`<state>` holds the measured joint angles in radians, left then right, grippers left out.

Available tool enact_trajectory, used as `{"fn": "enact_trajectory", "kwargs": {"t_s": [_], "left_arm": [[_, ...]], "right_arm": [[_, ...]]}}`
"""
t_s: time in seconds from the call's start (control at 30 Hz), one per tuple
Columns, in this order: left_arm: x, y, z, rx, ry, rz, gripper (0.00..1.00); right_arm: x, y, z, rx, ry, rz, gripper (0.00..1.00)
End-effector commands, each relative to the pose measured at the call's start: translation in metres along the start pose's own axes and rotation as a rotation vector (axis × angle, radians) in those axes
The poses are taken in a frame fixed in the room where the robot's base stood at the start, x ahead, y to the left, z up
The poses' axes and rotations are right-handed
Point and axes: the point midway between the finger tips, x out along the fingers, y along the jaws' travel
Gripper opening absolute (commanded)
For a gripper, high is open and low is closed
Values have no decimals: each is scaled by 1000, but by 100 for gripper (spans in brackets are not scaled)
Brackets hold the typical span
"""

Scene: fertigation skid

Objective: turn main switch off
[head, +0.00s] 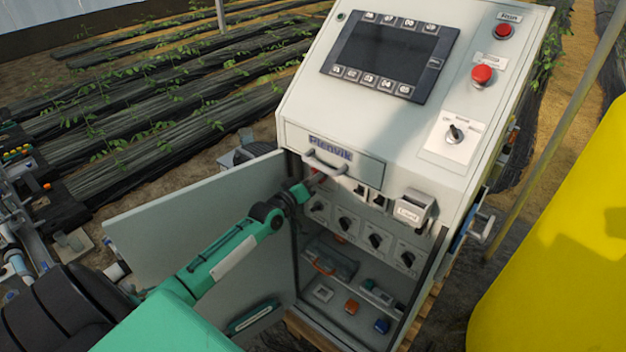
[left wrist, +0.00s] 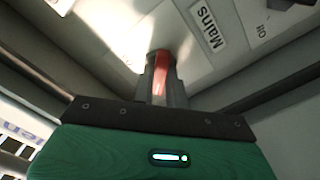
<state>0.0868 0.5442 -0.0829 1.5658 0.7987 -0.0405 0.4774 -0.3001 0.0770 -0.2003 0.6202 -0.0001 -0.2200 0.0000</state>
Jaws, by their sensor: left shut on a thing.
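The main switch has a red handle, which shows in the left wrist view (left wrist: 161,62) next to a label reading "Mains" (left wrist: 206,33). My left gripper (head: 313,181) reaches past the open door into the upper left of the cabinet's compartment, just under the drawer front. Its fingers are shut on the red handle, which stands between them in the left wrist view. The lower part of the handle is hidden by the fingers, and the switch is mostly hidden in the head view. My right gripper is not in view.
The cabinet door (head: 200,217) stands open to the left, close to my left arm. A drawer front with a handle (head: 325,162) is just above the gripper. Rotary switches (head: 375,241) sit to the lower right. A yellow tank (head: 560,240) stands at the right.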

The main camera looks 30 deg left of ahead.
Motion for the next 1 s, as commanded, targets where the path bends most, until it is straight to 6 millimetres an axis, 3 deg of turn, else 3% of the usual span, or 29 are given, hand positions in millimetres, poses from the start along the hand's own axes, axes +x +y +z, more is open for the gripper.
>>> {"fn": "enact_trajectory", "kwargs": {"t_s": [0.7,0.73,0.83,1.0], "left_arm": [[0,0,1,-76,-1,-1,0],[0,0,1,-76,-1,-1,18],[0,0,1,-75,-1,-1,36],[0,0,0,-74,-1,-1,36]], "right_arm": [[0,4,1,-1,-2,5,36],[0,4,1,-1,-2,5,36],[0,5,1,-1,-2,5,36],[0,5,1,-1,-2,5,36]]}}
